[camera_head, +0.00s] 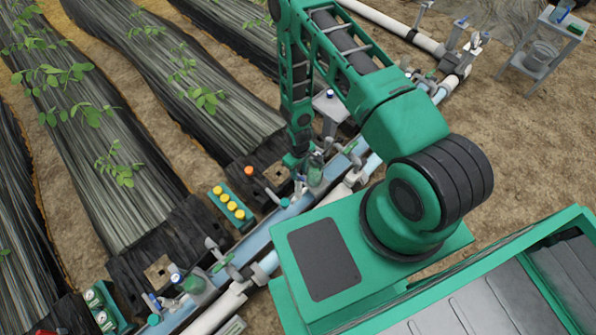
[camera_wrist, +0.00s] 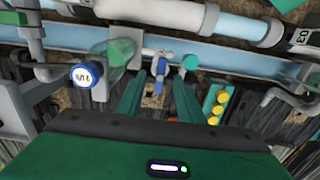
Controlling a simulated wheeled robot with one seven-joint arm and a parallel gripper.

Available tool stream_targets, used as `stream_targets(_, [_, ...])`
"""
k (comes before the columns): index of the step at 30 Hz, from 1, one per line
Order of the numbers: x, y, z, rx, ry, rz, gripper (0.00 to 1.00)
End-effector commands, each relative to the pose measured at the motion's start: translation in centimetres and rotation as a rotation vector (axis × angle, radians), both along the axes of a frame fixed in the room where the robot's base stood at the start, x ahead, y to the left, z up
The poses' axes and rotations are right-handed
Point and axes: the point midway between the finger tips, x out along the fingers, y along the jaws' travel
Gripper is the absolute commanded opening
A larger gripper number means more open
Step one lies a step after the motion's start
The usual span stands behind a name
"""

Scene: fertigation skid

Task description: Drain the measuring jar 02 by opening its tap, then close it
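In the wrist view, a small tap with a blue handle (camera_wrist: 158,72) sits at the end of a short white pipe. I see no contact. In the head view, my gripper (camera_head: 298,163) is beside a jar (camera_head: 316,170) on the blue rail; the tap is too small to make out there.
A blue-rimmed gauge (camera_wrist: 85,75) and grey pipes stand left of the jar in the wrist view. A teal knob (camera_wrist: 190,62) is close right of the tap. A green block with yellow caps (camera_head: 230,205) stands nearby. Another jar (camera_head: 194,285) is farther along the rail.

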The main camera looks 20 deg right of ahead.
Motion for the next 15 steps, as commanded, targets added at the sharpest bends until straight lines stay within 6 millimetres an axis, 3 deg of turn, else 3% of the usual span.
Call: stream_targets(15, [0.0,0.0,-2.8,0.0,0.0,0.0,0.34])
